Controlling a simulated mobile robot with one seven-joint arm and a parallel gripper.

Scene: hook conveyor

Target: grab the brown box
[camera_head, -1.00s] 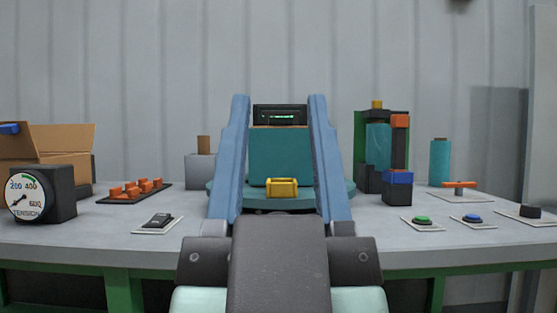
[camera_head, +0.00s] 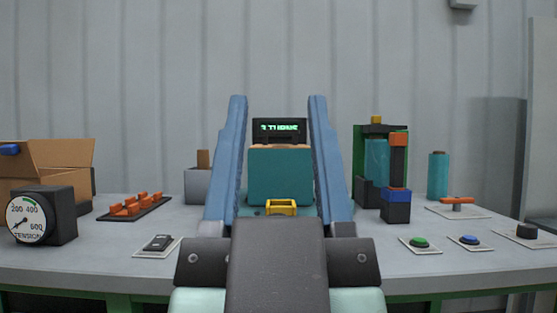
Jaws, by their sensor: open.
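An open brown cardboard box (camera_head: 62,153) stands at the far left of the table, partly hidden by the tension gauge. In the middle, a teal-wrapped block (camera_head: 280,178) shows a brown top and stands on a teal round base (camera_head: 256,211).
A yellow bracket (camera_head: 281,207) shows low before the teal block, and a lit display (camera_head: 279,131) behind it. The tension gauge (camera_head: 40,216) and an orange-pegged rack (camera_head: 134,207) stand left. A green-framed machine (camera_head: 372,165) and several buttons (camera_head: 420,243) are right.

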